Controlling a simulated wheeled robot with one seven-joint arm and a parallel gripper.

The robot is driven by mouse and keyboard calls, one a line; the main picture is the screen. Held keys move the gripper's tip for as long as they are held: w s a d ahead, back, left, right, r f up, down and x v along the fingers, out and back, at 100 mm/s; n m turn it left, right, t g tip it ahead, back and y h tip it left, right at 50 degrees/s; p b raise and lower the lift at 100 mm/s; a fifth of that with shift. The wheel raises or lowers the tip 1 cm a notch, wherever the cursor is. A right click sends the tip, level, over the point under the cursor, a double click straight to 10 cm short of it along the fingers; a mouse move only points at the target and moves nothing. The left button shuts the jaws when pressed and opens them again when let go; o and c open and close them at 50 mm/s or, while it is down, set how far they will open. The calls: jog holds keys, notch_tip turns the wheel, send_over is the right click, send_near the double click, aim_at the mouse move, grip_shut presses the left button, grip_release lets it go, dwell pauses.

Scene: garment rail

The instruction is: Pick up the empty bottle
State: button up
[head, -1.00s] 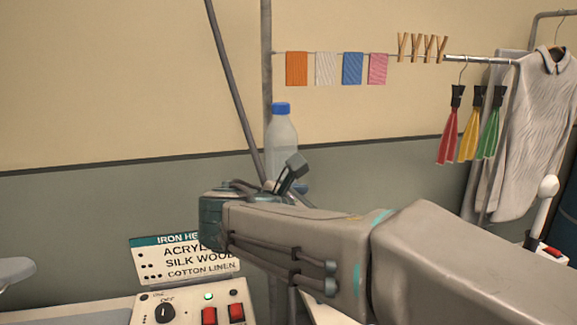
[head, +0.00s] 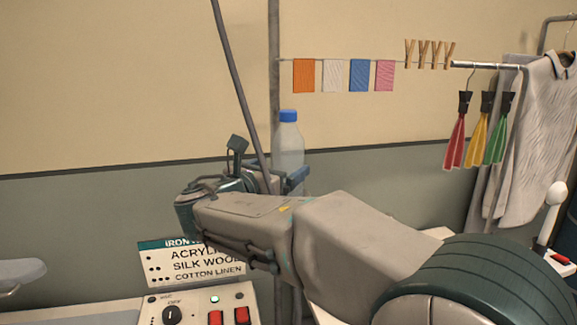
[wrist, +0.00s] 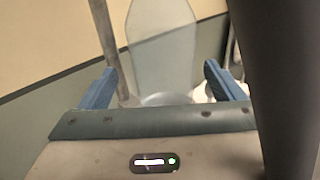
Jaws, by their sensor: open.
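The empty bottle (head: 288,145) is clear with a blue cap and stands upright behind my wrist in the head view. Its lower part is hidden there by my gripper (head: 285,181). In the wrist view the clear bottle (wrist: 163,50) is straight ahead, between and beyond the two blue fingertips of my gripper (wrist: 165,85). The fingers are apart with nothing held between them. I cannot tell how far the bottle stands from the fingertips.
A thin grey pole (head: 274,60) and a slanting cable (head: 238,85) are close by the bottle. A control box (head: 190,305) with red switches and a sign (head: 190,263) are below. A rail with garments (head: 535,140) and coloured strips (head: 480,135) is at right.

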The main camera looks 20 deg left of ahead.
aim_at(292, 162)
jog(key=x, duration=0.1)
jog(key=p+x, duration=0.1)
jog(key=x, duration=0.1)
jog(key=p+x, duration=0.1)
jog(key=x, duration=0.1)
jog(key=shift+w+d+f, duration=0.1)
jog(key=shift+d+f, duration=0.1)
jog(key=shift+d, duration=0.1)
jog(key=c, duration=1.1)
jog(key=shift+r, duration=0.1)
